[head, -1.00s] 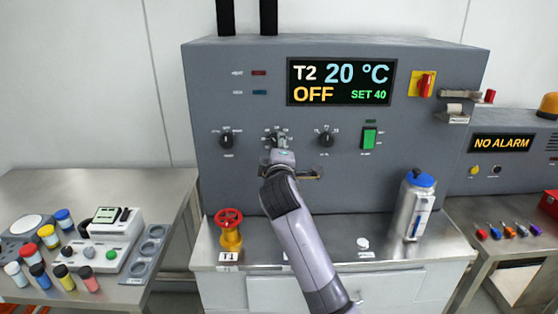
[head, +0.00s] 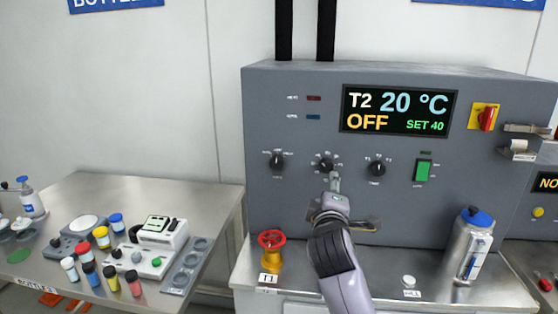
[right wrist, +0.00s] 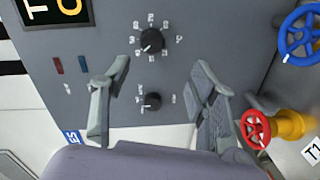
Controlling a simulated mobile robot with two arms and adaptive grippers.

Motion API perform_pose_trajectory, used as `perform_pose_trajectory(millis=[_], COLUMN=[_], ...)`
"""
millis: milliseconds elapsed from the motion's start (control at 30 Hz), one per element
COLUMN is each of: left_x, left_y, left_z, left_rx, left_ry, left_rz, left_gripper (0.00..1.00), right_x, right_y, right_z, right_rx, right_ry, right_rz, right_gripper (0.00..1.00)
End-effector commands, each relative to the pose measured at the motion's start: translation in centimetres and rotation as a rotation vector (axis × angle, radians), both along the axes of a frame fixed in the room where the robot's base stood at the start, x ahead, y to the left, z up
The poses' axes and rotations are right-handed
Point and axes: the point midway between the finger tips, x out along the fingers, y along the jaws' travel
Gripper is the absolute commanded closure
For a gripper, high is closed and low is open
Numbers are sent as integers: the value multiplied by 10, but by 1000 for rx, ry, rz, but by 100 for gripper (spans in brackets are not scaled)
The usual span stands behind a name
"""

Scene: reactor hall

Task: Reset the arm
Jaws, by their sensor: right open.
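My right arm rises from the bottom of the head view, and its gripper (head: 335,183) is just below the middle black knob (head: 326,165) on the grey cabinet panel. In the right wrist view the gripper (right wrist: 160,75) is open, fingers spread and nothing between them held. That view, turned on its side, shows the middle knob (right wrist: 152,40) and the left knob (right wrist: 152,100) beyond the fingers. In the head view the left knob (head: 277,161) is left of the gripper. My left gripper is in neither view.
The display (head: 398,110) reads T2 20 °C, OFF, SET 40. A red valve wheel (head: 271,239) and a steel flask (head: 470,246) stand on the cabinet's ledge, either side of my arm. Left, a table (head: 125,190) bears bottles and devices.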

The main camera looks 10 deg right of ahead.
Motion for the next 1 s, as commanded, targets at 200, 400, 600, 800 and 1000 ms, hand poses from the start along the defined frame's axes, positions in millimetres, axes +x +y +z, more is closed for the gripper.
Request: perform_pose_trajectory(millis=[200, 400, 600, 800, 1000], left_x=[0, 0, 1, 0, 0], left_y=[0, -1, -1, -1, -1], left_z=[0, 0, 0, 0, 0], left_rx=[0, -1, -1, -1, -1], left_ry=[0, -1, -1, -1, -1], left_rz=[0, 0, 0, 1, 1], left_gripper=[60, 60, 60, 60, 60], right_x=[-52, -153, -254, -325, -386], right_y=[-12, -18, -17, -13, -9], right_z=[-112, -228, -293, -320, -332], right_rx=[258, 595, 838, 975, 1073], right_ry=[183, 421, 616, 741, 846], right_rz=[-28, -135, -278, -397, -511], right_gripper=[46, 46, 46, 46, 46])
